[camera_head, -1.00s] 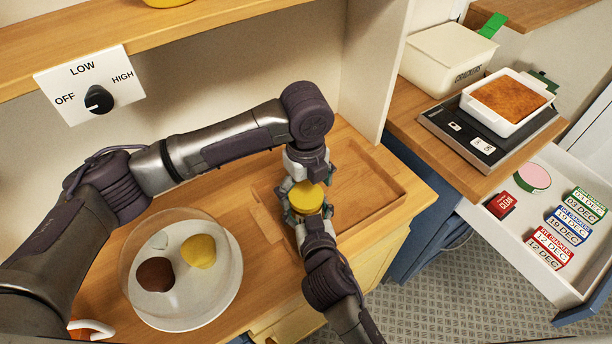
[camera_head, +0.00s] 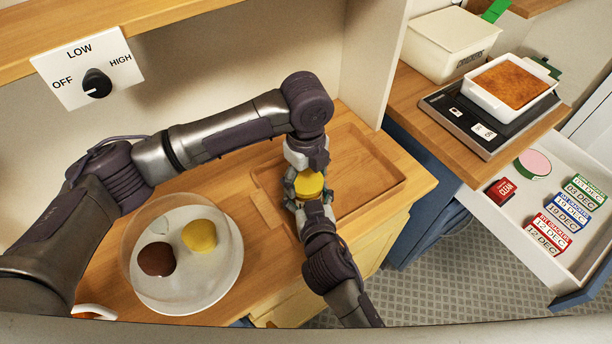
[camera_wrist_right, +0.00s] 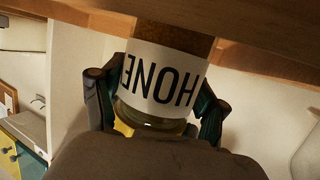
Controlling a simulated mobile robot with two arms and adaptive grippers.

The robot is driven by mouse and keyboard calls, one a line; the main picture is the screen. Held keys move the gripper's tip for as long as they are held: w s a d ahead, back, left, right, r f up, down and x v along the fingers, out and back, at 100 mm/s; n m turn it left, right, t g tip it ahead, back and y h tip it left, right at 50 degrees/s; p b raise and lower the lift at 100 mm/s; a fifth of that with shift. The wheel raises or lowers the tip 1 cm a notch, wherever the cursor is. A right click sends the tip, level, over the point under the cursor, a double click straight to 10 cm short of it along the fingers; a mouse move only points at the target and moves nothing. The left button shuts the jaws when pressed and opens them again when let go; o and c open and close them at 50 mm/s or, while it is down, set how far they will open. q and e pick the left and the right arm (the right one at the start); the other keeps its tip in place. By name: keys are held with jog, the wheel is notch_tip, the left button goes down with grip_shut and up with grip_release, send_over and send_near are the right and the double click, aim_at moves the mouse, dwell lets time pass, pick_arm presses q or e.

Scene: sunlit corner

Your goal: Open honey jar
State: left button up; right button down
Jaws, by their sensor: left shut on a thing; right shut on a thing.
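The honey jar shows its round yellow lid (camera_head: 309,184) from above in the head view, over the wooden tray's front left part. In the right wrist view the jar's glass body and white label (camera_wrist_right: 163,82) appear upside down, with part of the word HONEY. My right gripper (camera_wrist_right: 155,105) has its fingers on both sides of the jar and is shut on it. My left gripper (camera_head: 303,180) reaches down from behind and is shut at the jar's top; whether it grips the lid or the glass is hard to see. The lid looks seated. The jar's base is hidden.
The wooden tray (camera_head: 385,158) is otherwise empty. A plate (camera_head: 195,297) with a clear dome over brown and yellow items stands at left. A scale (camera_head: 484,127) with a white baking dish and an open drawer (camera_head: 535,255) are at right. A shelf (camera_head: 175,28) runs above.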

pick_arm(q)
jog(key=n, duration=0.8)
jog(key=shift+n, duration=0.4)
jog(key=o, duration=1.3)
jog(key=shift+r, duration=0.1)
